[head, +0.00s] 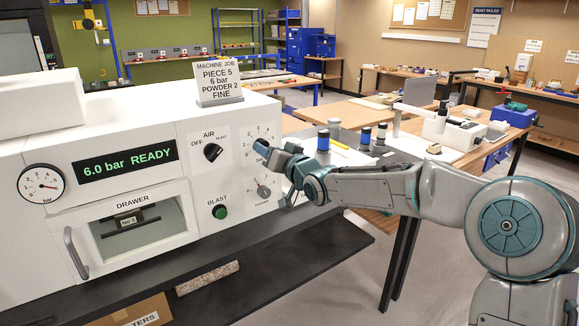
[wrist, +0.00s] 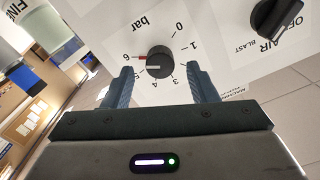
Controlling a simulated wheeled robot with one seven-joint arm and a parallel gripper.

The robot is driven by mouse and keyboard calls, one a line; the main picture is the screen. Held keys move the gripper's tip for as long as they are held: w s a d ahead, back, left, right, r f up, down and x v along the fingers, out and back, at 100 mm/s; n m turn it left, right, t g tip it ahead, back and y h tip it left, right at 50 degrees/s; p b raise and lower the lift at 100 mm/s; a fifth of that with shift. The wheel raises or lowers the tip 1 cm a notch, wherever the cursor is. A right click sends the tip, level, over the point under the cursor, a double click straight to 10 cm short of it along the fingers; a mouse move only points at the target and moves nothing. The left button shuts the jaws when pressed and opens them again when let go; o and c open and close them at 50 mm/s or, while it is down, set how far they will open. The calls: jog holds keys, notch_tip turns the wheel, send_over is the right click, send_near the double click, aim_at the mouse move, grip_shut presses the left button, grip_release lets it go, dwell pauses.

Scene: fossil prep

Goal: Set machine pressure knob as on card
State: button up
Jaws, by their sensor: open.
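The white machine (head: 95,180) stands at the left in the head view. Its job card (head: 218,83) on top reads piece 5, 6 bar, powder 2, fine. The display (head: 128,159) reads 6.0 bar READY. The black pressure knob (wrist: 160,62) is on a bar dial in the wrist view. A red mark at the knob's left edge points at the 6. My gripper (wrist: 159,76) is open, its fingers on either side of the knob with gaps visible. In the head view my gripper (head: 273,153) partly hides this dial.
The air knob (head: 213,152), a lower dial knob (head: 264,191) and the green blast button (head: 220,212) are close by on the same panel. A gauge (head: 41,184) and the drawer handle (head: 76,253) are further left. Blue-capped jars (head: 323,140) stand behind my gripper.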

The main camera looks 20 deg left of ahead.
jog(key=v, duration=1)
jog(key=shift+s+d, duration=0.25)
jog(key=shift+s, duration=0.05)
dwell(0.4)
